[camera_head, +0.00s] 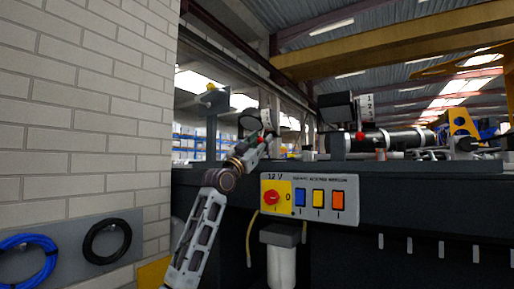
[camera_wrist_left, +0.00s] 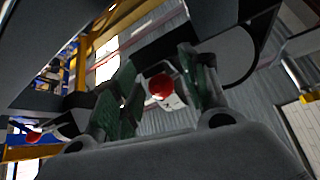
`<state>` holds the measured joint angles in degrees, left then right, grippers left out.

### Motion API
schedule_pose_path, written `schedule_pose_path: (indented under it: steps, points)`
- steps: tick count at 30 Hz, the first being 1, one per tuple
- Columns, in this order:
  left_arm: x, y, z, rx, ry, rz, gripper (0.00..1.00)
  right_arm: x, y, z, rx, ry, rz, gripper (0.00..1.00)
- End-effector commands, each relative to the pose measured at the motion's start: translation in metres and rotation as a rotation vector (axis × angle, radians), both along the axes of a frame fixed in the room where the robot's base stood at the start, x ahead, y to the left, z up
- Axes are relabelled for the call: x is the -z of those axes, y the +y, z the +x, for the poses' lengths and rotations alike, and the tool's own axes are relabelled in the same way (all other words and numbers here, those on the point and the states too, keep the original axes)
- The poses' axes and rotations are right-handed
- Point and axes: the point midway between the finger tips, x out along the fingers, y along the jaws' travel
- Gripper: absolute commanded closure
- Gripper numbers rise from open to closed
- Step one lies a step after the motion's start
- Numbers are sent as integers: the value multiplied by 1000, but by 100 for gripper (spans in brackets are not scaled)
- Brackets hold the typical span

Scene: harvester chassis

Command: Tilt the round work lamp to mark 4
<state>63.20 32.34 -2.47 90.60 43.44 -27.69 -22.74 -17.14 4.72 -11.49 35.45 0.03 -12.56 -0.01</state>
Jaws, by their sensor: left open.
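The round work lamp (camera_head: 249,120) is a dark round housing on the bench top, partly behind my left gripper. A white scale plate (camera_head: 268,117) stands at its right side; its marks are too small to read. My left gripper (camera_head: 267,137) is at the lamp's lower right. In the left wrist view the gripper (camera_wrist_left: 160,92) is open, with a red knob (camera_wrist_left: 160,86) on a white piece showing between its green fingers; contact cannot be told. A dark rounded housing (camera_wrist_left: 240,55) is at the upper right there. My right gripper is not in view.
A square lamp (camera_head: 336,108) with a numbered scale (camera_head: 366,104) and red knob stands to the right. Below are a switch panel (camera_head: 319,180) and dark bench front (camera_head: 420,205). A brick wall (camera_head: 85,120) closes off the left.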

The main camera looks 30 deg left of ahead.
Motion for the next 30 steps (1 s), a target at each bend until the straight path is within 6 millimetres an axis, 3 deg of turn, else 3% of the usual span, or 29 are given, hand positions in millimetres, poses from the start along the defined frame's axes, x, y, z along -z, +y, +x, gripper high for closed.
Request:
schedule_pose_path:
  steps: [11, 30]
  points:
    - [9, 2, -11, 0, 0, 0, 55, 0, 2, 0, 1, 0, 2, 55]
    - [38, 8, -51, -1, 2, 0, 55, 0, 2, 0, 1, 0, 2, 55]
